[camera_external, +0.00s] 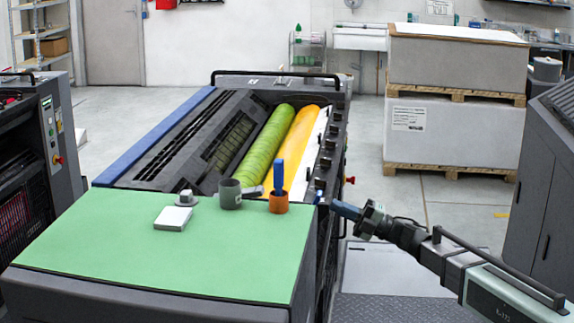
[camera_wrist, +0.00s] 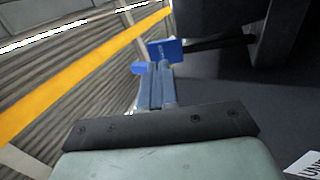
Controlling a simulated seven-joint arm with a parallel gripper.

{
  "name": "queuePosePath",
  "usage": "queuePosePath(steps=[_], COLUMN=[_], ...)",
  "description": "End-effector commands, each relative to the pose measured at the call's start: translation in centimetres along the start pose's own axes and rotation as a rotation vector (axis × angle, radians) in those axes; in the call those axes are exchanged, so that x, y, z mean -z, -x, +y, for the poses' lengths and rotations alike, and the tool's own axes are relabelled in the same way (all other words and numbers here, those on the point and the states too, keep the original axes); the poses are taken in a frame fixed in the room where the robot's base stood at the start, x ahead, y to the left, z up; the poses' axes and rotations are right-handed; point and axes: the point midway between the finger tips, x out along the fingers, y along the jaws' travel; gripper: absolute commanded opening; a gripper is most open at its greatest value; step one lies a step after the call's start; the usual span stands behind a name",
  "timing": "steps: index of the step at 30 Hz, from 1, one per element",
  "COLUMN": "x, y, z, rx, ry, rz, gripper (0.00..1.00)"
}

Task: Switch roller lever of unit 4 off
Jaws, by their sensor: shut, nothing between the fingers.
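My gripper (camera_external: 336,206) is at the right side of the printing machine (camera_external: 222,82), near the front right corner of its green top. Its blue fingers are shut and empty. In the wrist view the blue fingers (camera_wrist: 153,62) reach forward beside a dark part of a machine (camera_wrist: 215,20). Several dark knobs or levers (camera_external: 325,162) line the right edge of the roller bay. I cannot tell which belongs to unit 4, or whether it is on or off. No contact between fingers and a lever can be made out.
A green roller (camera_external: 264,145) and a yellow roller (camera_external: 298,143) lie in the bay. An orange pot with a blue handle (camera_external: 278,203), a grey cup (camera_external: 230,194) and a light block (camera_external: 173,217) stand on the green top (camera_external: 120,245). Pallet stacks (camera_external: 455,135) stand behind right.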

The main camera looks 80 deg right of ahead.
Motion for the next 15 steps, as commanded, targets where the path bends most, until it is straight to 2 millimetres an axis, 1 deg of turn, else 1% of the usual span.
queuePosePath(steps=[1, 6, 10, 15], x=[-0.1, 0.0, 0.0, 0.0], y=[-0.8, -2.2, -2.7, -2.8], z=[0.0, 0.0, 0.0, 0.0], rx=[-0.001, 0.0, 0.0, 0.0], ry=[0.0, 0.0, 0.0, 0.0], rz=[0.002, 0.001, 0.0, 0.0], gripper=[0.0, 0.0, 0.0, 0.0])
